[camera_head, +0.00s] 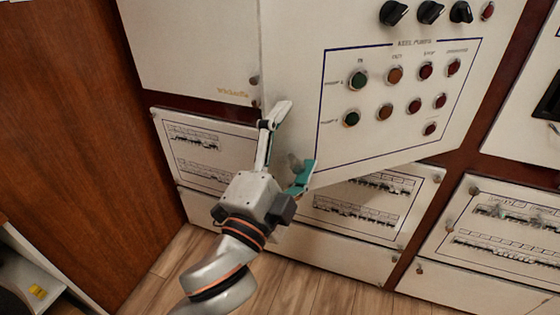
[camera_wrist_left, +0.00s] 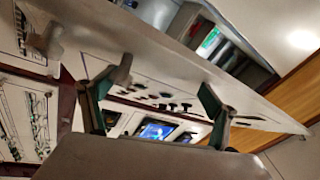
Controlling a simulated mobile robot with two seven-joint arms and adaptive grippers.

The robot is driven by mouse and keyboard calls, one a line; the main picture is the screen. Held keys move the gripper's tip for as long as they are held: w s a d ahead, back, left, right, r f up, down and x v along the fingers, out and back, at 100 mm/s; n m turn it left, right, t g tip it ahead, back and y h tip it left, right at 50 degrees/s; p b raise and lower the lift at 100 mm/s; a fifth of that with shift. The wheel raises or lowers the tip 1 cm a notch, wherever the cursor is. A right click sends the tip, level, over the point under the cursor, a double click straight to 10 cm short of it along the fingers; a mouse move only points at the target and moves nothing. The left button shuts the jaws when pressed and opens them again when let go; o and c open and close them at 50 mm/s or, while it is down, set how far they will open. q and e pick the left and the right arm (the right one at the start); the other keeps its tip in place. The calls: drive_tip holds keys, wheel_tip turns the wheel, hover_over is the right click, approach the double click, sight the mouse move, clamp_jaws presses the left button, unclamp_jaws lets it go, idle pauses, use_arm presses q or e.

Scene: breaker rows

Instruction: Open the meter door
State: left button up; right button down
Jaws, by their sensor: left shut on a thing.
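A white door (camera_head: 405,140) with rows of coloured push buttons and black knobs is at the upper right of the head view. Its lower edge slants out over the lower panels, so it stands away from the cabinet. No meter label is readable on it. In the left wrist view the gripper (camera_wrist_left: 165,100) has a finger on either side, and the white door (camera_wrist_left: 175,45) crosses diagonally. The exact contact is hidden. My right gripper is not in view.
Lower breaker panels (camera_head: 355,215) with rows of switches stand under the door. Another white panel (camera_head: 190,50) with gold lettering is at the upper left. A brown wooden wall (camera_head: 75,130) closes the left side. Wooden floor (camera_head: 165,260) shows at the bottom.

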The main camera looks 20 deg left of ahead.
use_arm(q)
drive_tip(key=shift+s+a+r, duration=0.2)
drive_tip(key=shift+s+a, duration=0.2)
drive_tip(key=shift+s, duration=0.35)
drive_tip(key=shift+s+a+r, duration=0.2)
drive_tip(key=shift+s+a, duration=0.2)
drive_tip(key=shift+s, duration=0.3)
drive_tip(key=shift+p+v, duration=0.9)
drive_tip(key=shift+v, duration=0.15)
drive_tip(key=shift+c, duration=0.2)
drive_tip(key=shift+s+a, duration=0.35)
drive_tip(key=shift+s, duration=0.45)
drive_tip(key=c, duration=0.9)
drive_tip(key=shift+w+d+f, duration=0.1)
drive_tip(key=shift+d+f, duration=0.2)
drive_tip(key=shift+f, duration=0.15)
drive_tip(key=shift+c, duration=0.2)
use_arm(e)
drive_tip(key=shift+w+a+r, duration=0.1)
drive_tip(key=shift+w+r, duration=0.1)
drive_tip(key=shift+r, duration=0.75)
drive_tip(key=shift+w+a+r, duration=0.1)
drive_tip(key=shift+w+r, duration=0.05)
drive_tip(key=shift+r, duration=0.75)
